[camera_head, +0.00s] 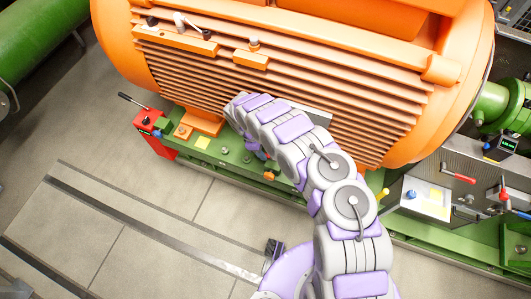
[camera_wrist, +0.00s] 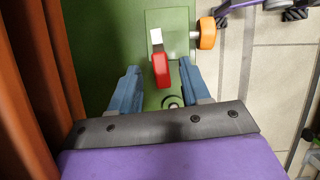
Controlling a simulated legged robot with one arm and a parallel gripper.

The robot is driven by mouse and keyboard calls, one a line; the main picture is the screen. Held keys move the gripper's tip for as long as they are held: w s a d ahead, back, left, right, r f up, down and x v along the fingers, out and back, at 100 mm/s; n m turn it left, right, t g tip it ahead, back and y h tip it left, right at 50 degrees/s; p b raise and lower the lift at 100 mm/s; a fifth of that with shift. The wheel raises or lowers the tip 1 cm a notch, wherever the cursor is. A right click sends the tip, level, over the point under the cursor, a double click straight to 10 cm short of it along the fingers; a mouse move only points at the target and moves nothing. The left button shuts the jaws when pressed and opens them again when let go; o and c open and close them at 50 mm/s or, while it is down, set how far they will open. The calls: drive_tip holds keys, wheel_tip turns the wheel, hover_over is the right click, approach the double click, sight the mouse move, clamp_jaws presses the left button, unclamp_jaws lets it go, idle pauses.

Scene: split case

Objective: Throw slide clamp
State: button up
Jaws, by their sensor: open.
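A short red handle (camera_wrist: 160,70) with a pale metal end (camera_wrist: 156,36) sits on a green plate in the wrist view. It looks like the slide clamp, though I cannot be sure. My gripper (camera_wrist: 159,64) has its two blue fingers apart, one on each side of the red handle. Gaps show between the handle and both fingers. An orange knob (camera_wrist: 207,33) on a metal stem is just up and right of the handle. In the head view my arm hides most of the gripper and the handle.
A large orange ribbed motor housing (camera_head: 280,75) stands close beside my arm on a green base (camera_head: 225,150). A red box with a black lever (camera_head: 150,130) is at its left end. A panel with red levers (camera_head: 458,174) is at right. The tiled floor (camera_head: 140,215) is mostly clear.

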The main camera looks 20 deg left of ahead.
drive_tip(key=shift+x, duration=0.8)
drive_tip(key=shift+d, duration=0.4)
drive_tip(key=shift+a+f, duration=0.15)
drive_tip(key=shift+a, duration=0.15)
drive_tip(key=c, duration=0.6)
drive_tip(key=shift+c, duration=1.3)
drive_tip(key=shift+d, duration=0.1)
clamp_jaws()
